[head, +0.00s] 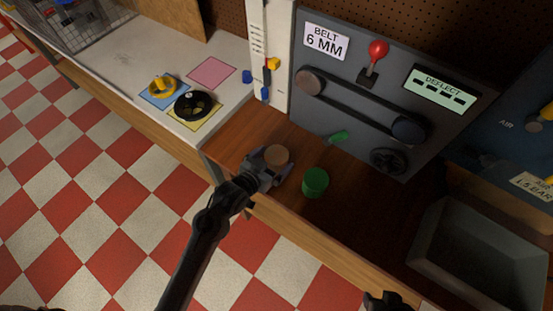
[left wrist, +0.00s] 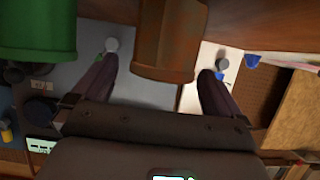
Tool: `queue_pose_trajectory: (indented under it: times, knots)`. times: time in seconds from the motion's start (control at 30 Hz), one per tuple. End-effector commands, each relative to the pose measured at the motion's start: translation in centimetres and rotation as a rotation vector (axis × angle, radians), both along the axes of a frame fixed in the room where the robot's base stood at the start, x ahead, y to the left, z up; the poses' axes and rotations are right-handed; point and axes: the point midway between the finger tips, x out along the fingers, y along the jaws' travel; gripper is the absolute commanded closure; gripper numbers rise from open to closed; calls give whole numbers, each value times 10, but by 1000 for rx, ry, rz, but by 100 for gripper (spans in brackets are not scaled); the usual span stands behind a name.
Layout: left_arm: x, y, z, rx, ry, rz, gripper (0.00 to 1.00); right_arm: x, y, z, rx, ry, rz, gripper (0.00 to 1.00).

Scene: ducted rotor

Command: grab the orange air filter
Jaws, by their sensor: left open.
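The orange air filter (head: 277,154) is a short brownish-orange cylinder standing on the wooden part of the bench. My left gripper (head: 270,164) is open at the filter's near side. In the left wrist view the filter (left wrist: 168,42) shows between the two spread fingers of the left gripper (left wrist: 160,62), with a visible gap on each side. The filter's lower part is hidden behind the gripper in the head view. A dark piece at the bottom edge of the head view looks like my right gripper (head: 385,300), mostly cut off.
A green cylinder (head: 315,182) stands close to the filter's right, with a small green piece (head: 339,137) behind it. A grey belt panel (head: 350,100) rises behind. A grey bin (head: 470,252) is at right. Coloured mats with rotor parts (head: 193,104) lie left.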

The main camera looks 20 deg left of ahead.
Motion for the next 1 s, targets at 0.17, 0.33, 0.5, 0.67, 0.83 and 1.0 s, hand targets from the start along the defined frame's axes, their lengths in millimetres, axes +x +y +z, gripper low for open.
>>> queue_pose_trajectory:
  times: [0.17,0.33,0.5,0.67,0.83,1.0]
  knots:
    - [22,-3,-4,-2,-1,-1,0,0,1,8,5,0,-2,57]
    - [38,-5,-12,-1,-1,0,0,0,1,10,5,0,-3,57]
    - [43,-7,-15,0,-1,1,0,0,1,10,4,0,-2,57]
    - [43,-7,-15,0,0,1,0,0,0,10,1,0,0,57]
    - [42,-7,-15,0,0,1,23,0,-1,9,-6,0,4,57]
    - [42,-7,-15,0,0,1,49,0,-1,9,-7,1,5,57]
